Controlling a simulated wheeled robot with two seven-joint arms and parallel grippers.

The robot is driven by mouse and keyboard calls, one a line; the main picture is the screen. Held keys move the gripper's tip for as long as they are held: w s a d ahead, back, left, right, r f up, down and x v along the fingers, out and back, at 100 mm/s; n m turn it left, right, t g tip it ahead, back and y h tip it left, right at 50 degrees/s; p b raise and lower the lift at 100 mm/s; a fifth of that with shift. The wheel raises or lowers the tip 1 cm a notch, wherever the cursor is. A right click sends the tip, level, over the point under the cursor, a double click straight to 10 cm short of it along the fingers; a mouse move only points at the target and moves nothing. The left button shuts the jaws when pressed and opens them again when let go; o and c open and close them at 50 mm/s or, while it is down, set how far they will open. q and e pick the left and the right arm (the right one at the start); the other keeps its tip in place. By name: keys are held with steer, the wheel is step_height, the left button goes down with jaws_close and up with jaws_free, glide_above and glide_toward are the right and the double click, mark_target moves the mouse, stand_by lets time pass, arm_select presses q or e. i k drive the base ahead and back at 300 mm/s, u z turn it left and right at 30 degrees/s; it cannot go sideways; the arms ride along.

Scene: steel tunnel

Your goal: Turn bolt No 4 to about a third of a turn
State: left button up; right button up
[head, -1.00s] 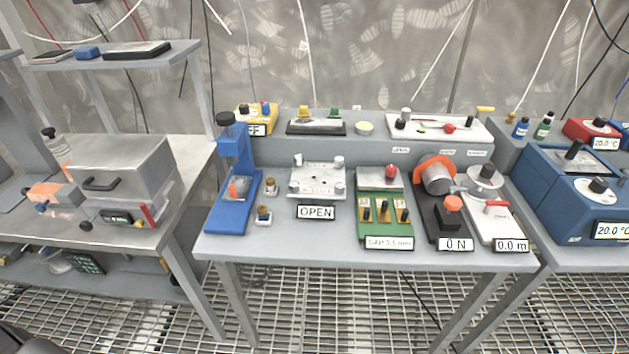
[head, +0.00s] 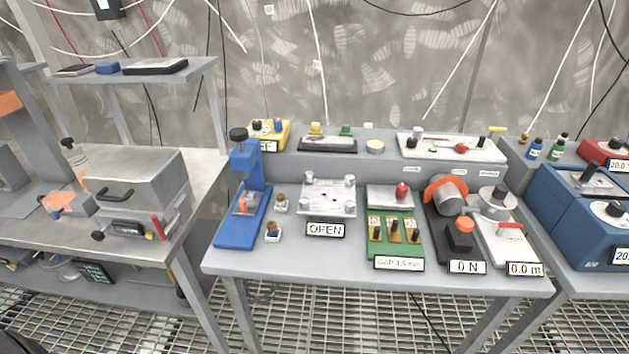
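A pale metal plate (head: 328,195) with a bolt-like knob at each corner lies on the middle table, behind a sign reading OPEN (head: 325,230). The back bolts stand at its left (head: 308,179) and right (head: 350,180) corners. The front bolts stand at its left (head: 304,205) and right (head: 350,208) corners. I cannot read any numbers on them, so I cannot tell which is No 4. Neither of my grippers is in view.
A blue press (head: 243,200) and two small brass-topped pieces stand left of the plate. A green gap block (head: 396,242) stands at its right, with an orange-and-grey device (head: 446,195) beyond. The table's front strip (head: 290,262) is mostly clear.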

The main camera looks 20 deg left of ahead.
mark_target(309, 176)
steer(key=z, duration=2.15)
steer(key=i, duration=1.2)
steer(key=u, duration=2.6)
